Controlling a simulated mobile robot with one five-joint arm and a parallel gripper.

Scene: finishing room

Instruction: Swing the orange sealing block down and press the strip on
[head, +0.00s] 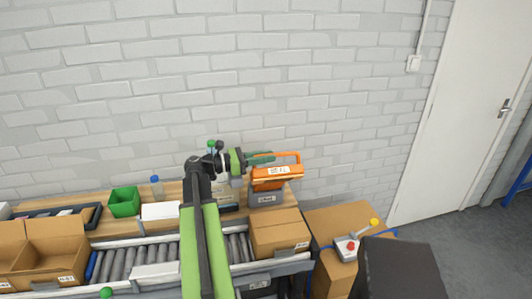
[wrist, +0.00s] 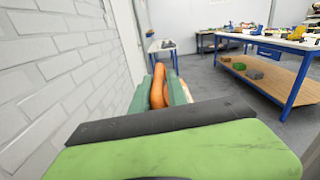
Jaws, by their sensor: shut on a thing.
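The orange sealing block (head: 278,176) is on the grey sealer base (head: 265,198) at the back of the wooden bench, by the brick wall. Its orange handle bar stands above it at the right. My gripper (head: 262,158) reaches in from the left, and its green fingers are at the handle. In the wrist view the orange handle (wrist: 158,86) lies between the two fingers (wrist: 160,92), and they are shut on it. The strip cannot be made out in either view.
A closed cardboard box (head: 278,235) sits at the right end of the roller conveyor (head: 120,262), in front of the sealer. A green bin (head: 124,202) and a blue-capped bottle (head: 157,188) stand on the bench. A control box with a red button (head: 347,247) is at the right.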

